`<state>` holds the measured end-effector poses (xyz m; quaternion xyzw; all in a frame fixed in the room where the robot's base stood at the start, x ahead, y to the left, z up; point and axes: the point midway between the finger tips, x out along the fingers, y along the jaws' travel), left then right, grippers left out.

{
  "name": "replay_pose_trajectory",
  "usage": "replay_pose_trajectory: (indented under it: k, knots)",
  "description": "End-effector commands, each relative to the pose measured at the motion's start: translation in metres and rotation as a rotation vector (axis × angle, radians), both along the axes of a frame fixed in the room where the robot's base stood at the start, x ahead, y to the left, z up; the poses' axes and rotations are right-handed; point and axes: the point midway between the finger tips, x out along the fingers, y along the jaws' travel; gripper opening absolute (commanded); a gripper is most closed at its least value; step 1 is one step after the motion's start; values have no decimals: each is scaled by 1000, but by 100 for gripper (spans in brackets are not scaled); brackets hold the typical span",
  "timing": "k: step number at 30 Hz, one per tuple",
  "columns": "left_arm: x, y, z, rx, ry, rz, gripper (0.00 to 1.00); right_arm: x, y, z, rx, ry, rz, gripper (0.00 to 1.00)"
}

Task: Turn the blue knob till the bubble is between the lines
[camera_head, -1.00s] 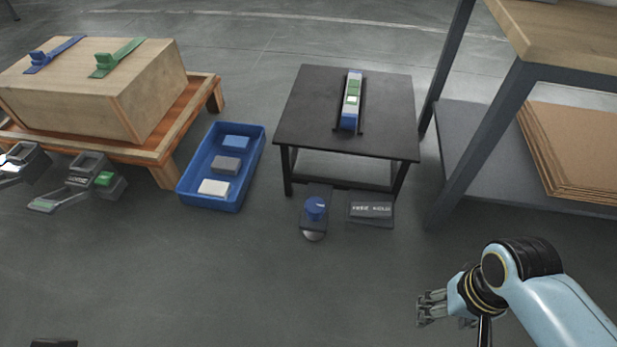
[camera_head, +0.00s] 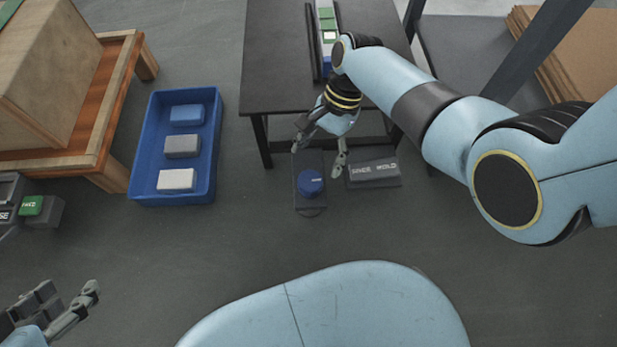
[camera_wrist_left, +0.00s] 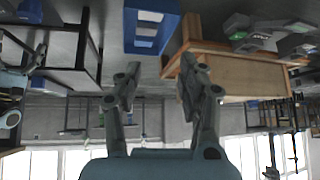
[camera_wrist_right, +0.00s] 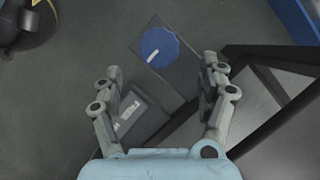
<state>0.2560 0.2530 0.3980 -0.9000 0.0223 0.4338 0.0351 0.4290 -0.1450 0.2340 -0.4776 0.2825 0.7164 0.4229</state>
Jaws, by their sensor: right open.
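The blue knob (camera_head: 311,182) sits on a dark plate below the front edge of the black table. In the right wrist view the knob (camera_wrist_right: 159,47) shows a white mark and lies beyond the fingertips. My right gripper (camera_head: 320,158) is open, just above and behind the knob, not touching it. It also shows in the right wrist view (camera_wrist_right: 160,75). The level (camera_head: 327,30) with green and white parts lies on the table; my right arm partly covers it and the bubble cannot be made out. My left gripper (camera_head: 65,305) is open and empty at the lower left.
A label block (camera_head: 374,172) stands right of the knob. The black table (camera_head: 270,70) is behind. A blue crate (camera_head: 147,150) with several blocks is at left, beside a wooden platform (camera_head: 118,75). A shelf frame stands at right. Floor in front of the knob is clear.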

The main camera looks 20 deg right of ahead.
Motion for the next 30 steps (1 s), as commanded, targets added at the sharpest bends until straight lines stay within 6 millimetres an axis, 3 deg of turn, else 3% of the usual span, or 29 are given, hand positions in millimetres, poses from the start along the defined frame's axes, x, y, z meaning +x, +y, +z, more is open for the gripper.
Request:
replay_pose_trajectory:
  k: [1,7,16,21,30]
  knots:
    - [-3,0,-9,-1,-22,0,40,-3,2,-10,1,5,1,76]
    - [-7,-2,-23,-5,-161,-11,40,-7,8,-29,-2,5,1,76]
    - [-21,-7,-28,-15,-378,-31,40,-13,18,-56,0,4,2,76]
    - [16,-10,7,-15,-531,-47,40,-13,20,-60,-2,1,2,76]
    - [56,-15,58,-15,-761,-74,40,-15,24,-71,-2,0,1,76]
